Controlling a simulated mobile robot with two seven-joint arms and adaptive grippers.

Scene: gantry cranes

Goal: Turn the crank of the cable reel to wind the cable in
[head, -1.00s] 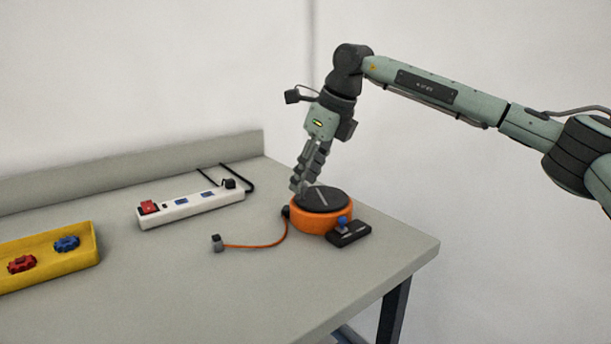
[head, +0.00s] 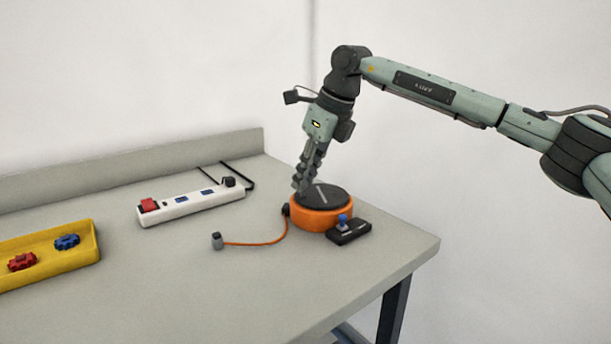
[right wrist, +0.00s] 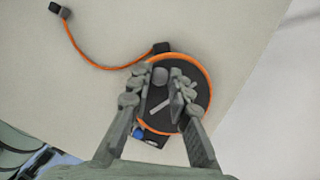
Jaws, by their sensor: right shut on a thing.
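The cable reel (head: 316,221) is a round orange drum with a dark disc top (head: 328,197), standing near the right end of the bench. Its orange cable (head: 256,243) curves out to the left and ends in a small grey plug (head: 217,241) on the bench. My right gripper (head: 300,186) points down at the far left part of the disc. In the right wrist view its fingers (right wrist: 157,88) are on both sides of the grey crank knob (right wrist: 160,76) and shut on it. The fingers hide the knob in the head view. My left gripper is not in view.
A black box with a blue knob (head: 348,231) stands against the reel's front right. A white power strip (head: 190,206) lies to the left, and a yellow tray (head: 50,266) with red and blue parts farther left. The bench front (head: 190,300) is clear.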

